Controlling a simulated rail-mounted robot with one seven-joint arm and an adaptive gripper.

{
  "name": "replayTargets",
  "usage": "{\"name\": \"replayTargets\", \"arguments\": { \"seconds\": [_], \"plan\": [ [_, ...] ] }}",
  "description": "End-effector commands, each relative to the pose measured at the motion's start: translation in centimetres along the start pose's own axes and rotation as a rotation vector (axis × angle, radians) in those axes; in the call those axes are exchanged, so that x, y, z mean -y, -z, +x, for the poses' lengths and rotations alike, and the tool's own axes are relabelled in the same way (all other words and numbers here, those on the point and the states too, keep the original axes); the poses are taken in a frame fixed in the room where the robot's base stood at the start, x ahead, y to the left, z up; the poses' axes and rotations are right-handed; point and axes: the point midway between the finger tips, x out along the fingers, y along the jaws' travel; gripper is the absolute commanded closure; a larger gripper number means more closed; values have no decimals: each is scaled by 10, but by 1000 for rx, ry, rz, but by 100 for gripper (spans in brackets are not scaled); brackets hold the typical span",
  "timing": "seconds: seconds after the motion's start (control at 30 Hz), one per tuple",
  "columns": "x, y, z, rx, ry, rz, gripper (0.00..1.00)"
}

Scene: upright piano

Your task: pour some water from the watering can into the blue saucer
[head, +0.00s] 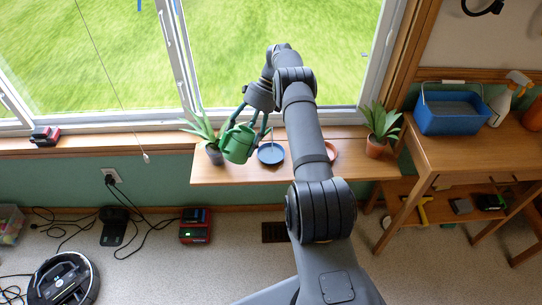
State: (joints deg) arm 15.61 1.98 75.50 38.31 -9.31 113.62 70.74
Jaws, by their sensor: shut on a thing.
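The green watering can (236,145) is at the windowsill shelf, toward its left part. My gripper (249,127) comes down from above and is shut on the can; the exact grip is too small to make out. The can looks tilted, but whether it touches the shelf is unclear. The blue saucer (271,158) lies on the shelf just right of the can. I cannot tell whether there is water in it or coming from the spout.
A potted plant (214,155) stands close left of the can. A terracotta saucer (332,153), partly hidden by my arm, and another potted plant (376,145) are to the right. The wooden shelf (225,175) has bare room in front. The window is behind.

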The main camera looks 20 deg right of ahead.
Motion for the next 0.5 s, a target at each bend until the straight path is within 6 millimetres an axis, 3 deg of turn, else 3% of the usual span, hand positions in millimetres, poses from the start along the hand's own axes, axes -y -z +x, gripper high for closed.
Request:
{"name": "replayTargets", "arguments": {
  "seconds": [0.27, 0.5],
  "plan": [
    [5, 2, 14, -49, 96, 0, 79],
    [20, 9, 38, -123, 246, 2, 79]
  ]
}}
